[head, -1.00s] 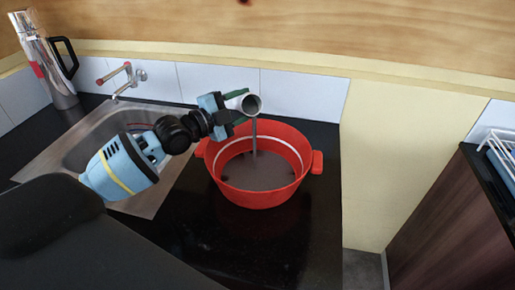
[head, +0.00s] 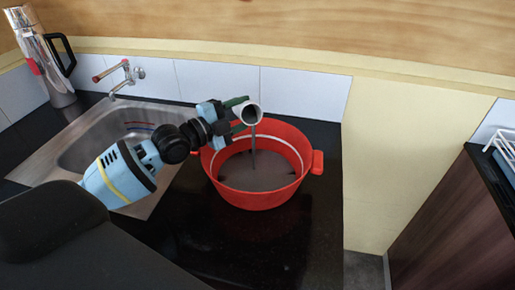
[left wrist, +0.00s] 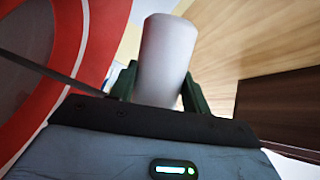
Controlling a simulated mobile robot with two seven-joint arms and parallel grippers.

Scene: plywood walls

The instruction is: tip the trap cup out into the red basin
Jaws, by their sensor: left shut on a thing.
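The trap cup (head: 247,112) is a small white-grey cylinder, tilted on its side with its dark mouth facing the head camera. My left gripper (head: 237,113) is shut on it, its green fingers on either side of the cup, above the back part of the red basin. A thin dark grey stream falls from the cup's mouth into the red basin (head: 258,199). The basin stands on the black counter and holds dark grey liquid with a few darker bits. In the left wrist view the cup (left wrist: 166,58) sits between the green fingers. My right gripper is not in view.
A steel sink (head: 85,140) with a red-handled tap (head: 122,75) lies left of the basin. A tall steel flask (head: 45,60) stands at the back left. The black counter (head: 270,250) in front of the basin is clear. A white rack (head: 504,145) is at the right edge.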

